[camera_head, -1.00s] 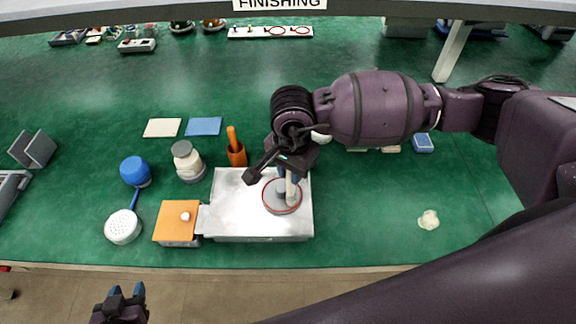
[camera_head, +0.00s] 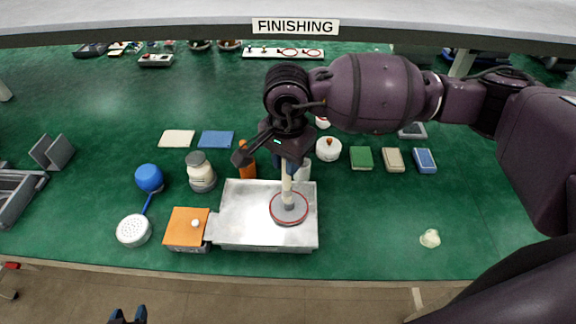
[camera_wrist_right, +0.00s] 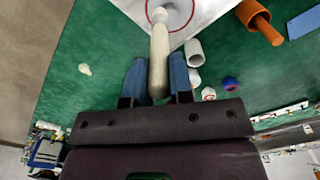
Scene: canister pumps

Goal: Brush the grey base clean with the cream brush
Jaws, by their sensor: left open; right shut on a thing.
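The grey base (camera_head: 293,216), a round disc with a red ring at its edge, sits on a metal tray (camera_head: 240,196). It is partly visible at the top of the right wrist view (camera_wrist_right: 178,15). My right gripper (camera_head: 290,166) is shut on the cream brush (camera_head: 287,188), held upright over the disc. The brush's pale handle runs between the blue fingers in the right wrist view (camera_wrist_right: 158,60). The brush's lower end is at the disc's middle; I cannot tell whether it touches. My left gripper (camera_head: 128,315) is open and empty at the bottom edge, mostly cut off.
An orange-topped box (camera_head: 186,226) adjoins the tray's left side. Left of it are a white perforated disc (camera_head: 134,230) and a blue ball (camera_head: 149,178). A cream jar (camera_head: 201,172) stands behind. Coloured blocks (camera_head: 393,159) lie to the right. A pale lump (camera_head: 430,238) lies on otherwise clear green table.

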